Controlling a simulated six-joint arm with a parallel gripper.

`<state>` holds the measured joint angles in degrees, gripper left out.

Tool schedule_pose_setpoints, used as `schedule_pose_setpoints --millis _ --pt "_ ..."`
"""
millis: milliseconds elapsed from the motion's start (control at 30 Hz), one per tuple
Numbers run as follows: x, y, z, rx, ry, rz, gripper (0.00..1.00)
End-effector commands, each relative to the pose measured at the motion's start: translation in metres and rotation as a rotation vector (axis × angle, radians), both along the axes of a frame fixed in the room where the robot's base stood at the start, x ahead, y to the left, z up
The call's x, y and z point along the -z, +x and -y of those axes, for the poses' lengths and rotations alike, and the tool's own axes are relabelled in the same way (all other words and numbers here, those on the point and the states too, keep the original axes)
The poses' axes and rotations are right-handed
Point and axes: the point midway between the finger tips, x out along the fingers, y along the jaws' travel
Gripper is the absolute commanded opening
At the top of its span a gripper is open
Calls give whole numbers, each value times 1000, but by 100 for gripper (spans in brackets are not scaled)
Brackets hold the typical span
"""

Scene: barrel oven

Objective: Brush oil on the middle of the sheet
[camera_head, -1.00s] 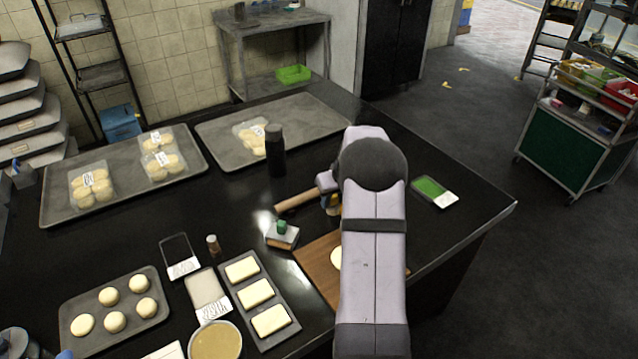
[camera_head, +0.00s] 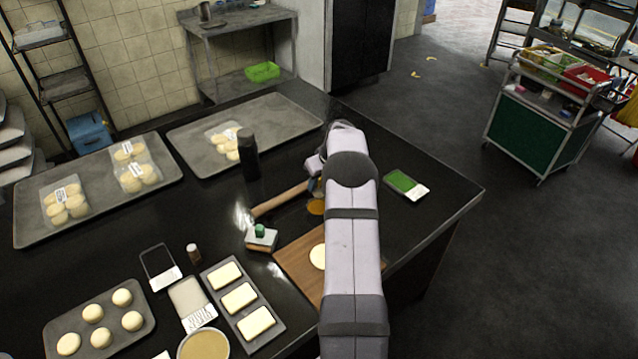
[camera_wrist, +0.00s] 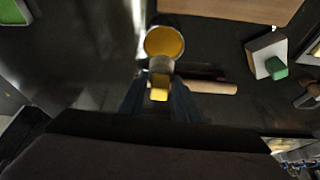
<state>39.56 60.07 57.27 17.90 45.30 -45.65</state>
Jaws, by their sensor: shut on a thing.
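My gripper (camera_wrist: 160,95) is shut on the yellow handle of a brush (camera_wrist: 160,91), seen in the wrist view. The brush's grey ferrule (camera_wrist: 161,66) reaches toward a round dish of yellow oil (camera_wrist: 165,41). I cannot tell whether the bristles touch the oil. In the head view the oil dish (camera_head: 316,207) shows as a small orange patch beside my arm. The pale sheet (camera_head: 318,257) lies on a wooden board (camera_head: 296,262), partly hidden by my arm. The board's edge (camera_wrist: 240,8) shows in the wrist view.
A green-screened device (camera_head: 406,184) lies right of my arm. Trays of dough (camera_head: 98,316) and bars (camera_head: 243,300) fill the left.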

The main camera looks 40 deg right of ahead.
Motion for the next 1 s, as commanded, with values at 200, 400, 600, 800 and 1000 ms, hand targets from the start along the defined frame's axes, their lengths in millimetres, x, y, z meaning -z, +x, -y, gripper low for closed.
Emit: schedule_pose_setpoints --millis 200,400,600,800,1000 --pt "8 0 0 1 0 0 10" --pt "23 0 0 1 2 -1 10" --pt "41 0 0 2 1 0 10" --pt "55 0 0 2 1 1 10" --pt "59 0 0 1 0 1 10"
